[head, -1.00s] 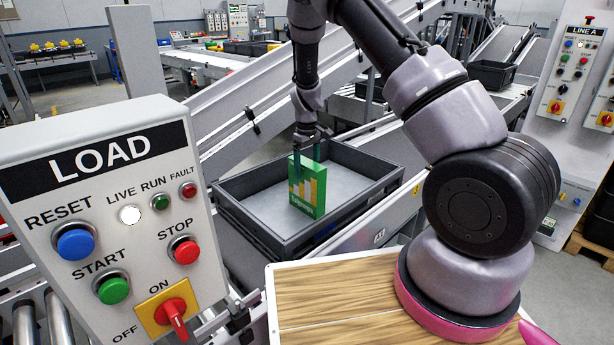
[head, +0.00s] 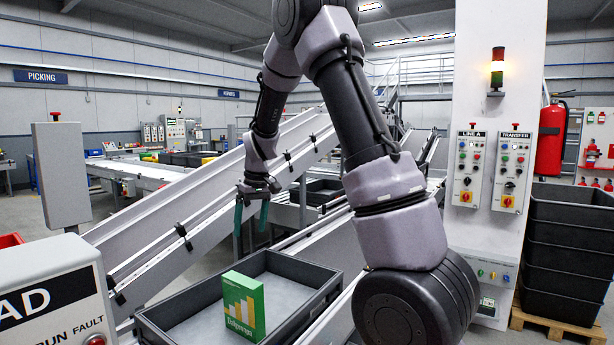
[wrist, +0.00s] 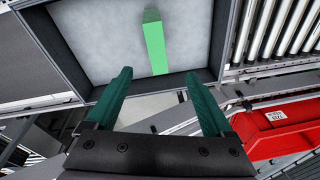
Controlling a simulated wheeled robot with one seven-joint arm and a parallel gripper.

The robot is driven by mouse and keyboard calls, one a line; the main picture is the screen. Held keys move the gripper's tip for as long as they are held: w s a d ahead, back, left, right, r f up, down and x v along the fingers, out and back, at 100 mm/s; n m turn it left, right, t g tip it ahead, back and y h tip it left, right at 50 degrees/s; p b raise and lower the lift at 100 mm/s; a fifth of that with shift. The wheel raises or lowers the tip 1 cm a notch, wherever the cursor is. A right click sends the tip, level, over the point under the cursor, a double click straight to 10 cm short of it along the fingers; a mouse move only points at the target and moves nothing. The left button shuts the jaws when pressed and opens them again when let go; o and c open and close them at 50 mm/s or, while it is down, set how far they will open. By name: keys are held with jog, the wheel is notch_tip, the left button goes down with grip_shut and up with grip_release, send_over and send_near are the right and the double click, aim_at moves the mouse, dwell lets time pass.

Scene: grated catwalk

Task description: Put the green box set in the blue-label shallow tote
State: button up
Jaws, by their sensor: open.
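The green box set (head: 243,306), with a yellow bar-chart print, stands upright inside a shallow dark grey tote (head: 318,274) with a light grey floor. In the wrist view the green box (wrist: 155,45) shows from above, beyond my fingertips. My gripper (head: 252,217) has green fingers that are apart and empty. It hangs above and behind the tote, clear of the box. In the wrist view my gripper (wrist: 160,95) is also open with nothing between the fingers. No blue label is visible on the tote now.
A grey control box (head: 55,300) stands at the left front. Sloping conveyors (head: 190,215) run behind the tote. A pillar with control panels (head: 490,170) and a stack of black totes (head: 565,250) stand at the right. A red bin (wrist: 280,130) shows in the wrist view.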

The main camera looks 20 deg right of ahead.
jog(key=s+d+r+m+t+y, duration=0.1)
jog(key=s+d+r+m+t, duration=0.25)
jog(key=s+r, duration=1)
jog(key=s+d+r+m+t, duration=0.1)
jog(key=s+r+m, duration=0.1)
jog(key=s, duration=0.5)
jog(key=s+d+r+m+t, duration=0.1)
jog(key=s+d+r+m, duration=0.1)
jog(key=s, duration=0.5)
jog(key=shift+d+r+m+h, duration=0.2)
jog(key=shift+r+m+h, duration=0.15)
jog(key=shift+r, duration=0.5)
jog(key=shift+w+t, duration=0.1)
jog(key=shift+t, duration=0.15)
